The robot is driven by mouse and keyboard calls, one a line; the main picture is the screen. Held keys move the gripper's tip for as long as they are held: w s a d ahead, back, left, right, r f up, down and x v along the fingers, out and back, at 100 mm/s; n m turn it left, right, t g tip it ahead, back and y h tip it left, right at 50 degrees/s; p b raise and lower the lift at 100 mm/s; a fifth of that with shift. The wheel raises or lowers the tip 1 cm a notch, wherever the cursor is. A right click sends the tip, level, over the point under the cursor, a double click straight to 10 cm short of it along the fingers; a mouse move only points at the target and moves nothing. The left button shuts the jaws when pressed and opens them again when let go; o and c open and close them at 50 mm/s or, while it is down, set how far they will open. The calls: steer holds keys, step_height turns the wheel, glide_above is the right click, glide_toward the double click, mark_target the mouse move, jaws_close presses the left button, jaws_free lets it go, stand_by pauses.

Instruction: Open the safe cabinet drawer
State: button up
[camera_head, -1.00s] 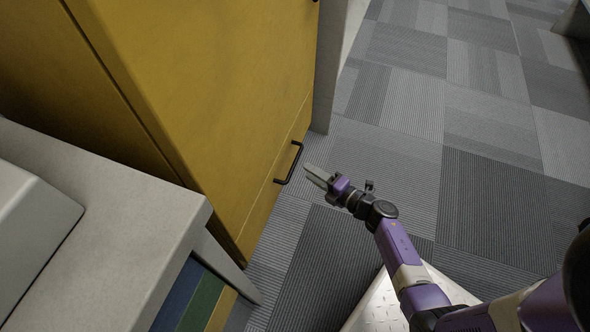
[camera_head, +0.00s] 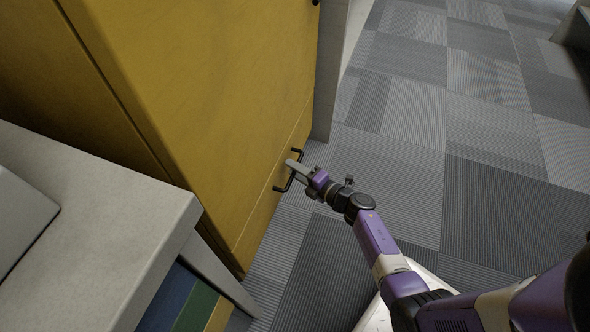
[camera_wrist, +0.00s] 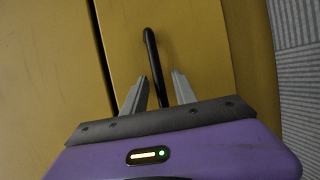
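The yellow safe cabinet (camera_head: 215,95) stands at the left of the head view. Its bottom drawer front (camera_head: 257,215) carries a black bar handle (camera_head: 278,189). In the head view my gripper (camera_head: 293,168) is at the handle, its fingers overlapping the bar's middle. In the wrist view the handle (camera_wrist: 151,50) runs between the two grey fingers of my gripper (camera_wrist: 158,88). The fingers are apart, with a gap on each side of the bar. The drawer front looks flush with the cabinet.
A pale grey desk (camera_head: 110,225) stands close at the left front, with blue, green and yellow items (camera_head: 185,300) below its top. A grey panel (camera_head: 335,70) stands beyond the cabinet.

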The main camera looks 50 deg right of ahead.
jaws_close()
stand_by(1.2)
